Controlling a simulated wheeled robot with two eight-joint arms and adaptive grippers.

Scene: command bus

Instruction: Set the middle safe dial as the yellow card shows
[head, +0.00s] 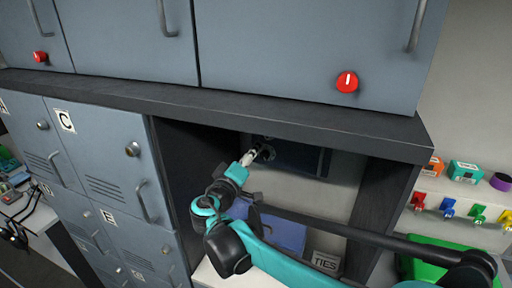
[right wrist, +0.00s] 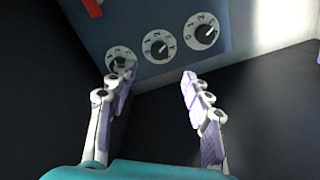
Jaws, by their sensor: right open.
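The dark blue safe (head: 290,157) sits inside the open compartment under the dark shelf. In the right wrist view its face (right wrist: 145,20) carries three white dials with dark knobs in a slanting row. The middle dial (right wrist: 159,46) lies between the left dial (right wrist: 121,62) and the right dial (right wrist: 202,31). Their markings are too small to read surely. My right gripper (right wrist: 158,75) is open and empty, its fingers apart just short of the dials, one finger overlapping the left dial. It also shows in the head view (head: 255,156). No yellow card is recognisable. My left gripper is out of view.
Grey lockers (head: 105,150) stand left of the compartment. A dark shelf edge (head: 250,112) runs overhead, below cabinets with red knobs (head: 347,82). A blue bin (head: 275,230) and a box marked TIES (head: 325,262) are below. Coloured key tags (head: 447,208) hang at right.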

